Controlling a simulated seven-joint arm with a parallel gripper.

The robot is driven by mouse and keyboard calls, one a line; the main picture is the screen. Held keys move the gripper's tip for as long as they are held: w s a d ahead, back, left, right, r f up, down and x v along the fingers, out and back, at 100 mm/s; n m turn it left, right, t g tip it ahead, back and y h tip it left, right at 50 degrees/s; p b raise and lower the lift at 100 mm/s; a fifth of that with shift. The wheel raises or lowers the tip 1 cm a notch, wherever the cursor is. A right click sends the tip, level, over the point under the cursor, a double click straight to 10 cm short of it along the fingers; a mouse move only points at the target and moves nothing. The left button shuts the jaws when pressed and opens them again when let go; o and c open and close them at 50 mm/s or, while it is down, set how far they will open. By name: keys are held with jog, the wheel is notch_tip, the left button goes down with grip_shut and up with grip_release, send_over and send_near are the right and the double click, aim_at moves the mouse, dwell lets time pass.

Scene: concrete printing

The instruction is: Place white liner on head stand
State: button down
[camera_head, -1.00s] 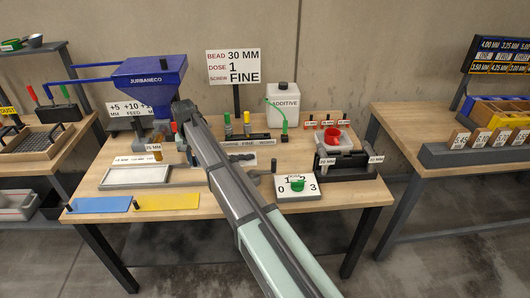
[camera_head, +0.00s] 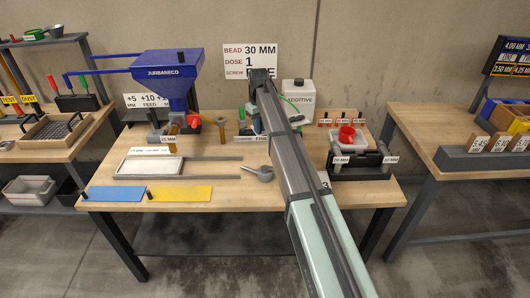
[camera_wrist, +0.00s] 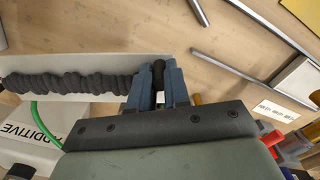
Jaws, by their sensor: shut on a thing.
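My gripper (camera_wrist: 158,85) is shut on a small black knob (camera_wrist: 158,70) between its blue fingers in the wrist view. A white strip (camera_wrist: 130,60) with a dark, lumpy bead (camera_wrist: 75,83) along it reaches left from the fingers. The knob appears to be at this strip's right end, but I cannot tell whether they are joined. The strip may be the white liner. In the head view my arm covers most of the gripper, near the additive jug (camera_head: 298,92). I cannot make out which thing is the head stand.
A blue hopper (camera_head: 168,80) stands at the back left. A pale tray (camera_head: 150,167), a blue plate (camera_head: 113,194) and a yellow plate (camera_head: 182,193) lie at the front left. A grey scoop-like tool (camera_head: 262,173) lies mid-table.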

notch_tip(320, 180, down, 14)
jog(key=shift+f, duration=0.1)
dwell(0.5)
jog(key=shift+f, duration=0.1)
jog(key=c, duration=1.1)
grip_release()
notch_tip(320, 180, up, 12)
jog(key=shift+r, duration=0.1)
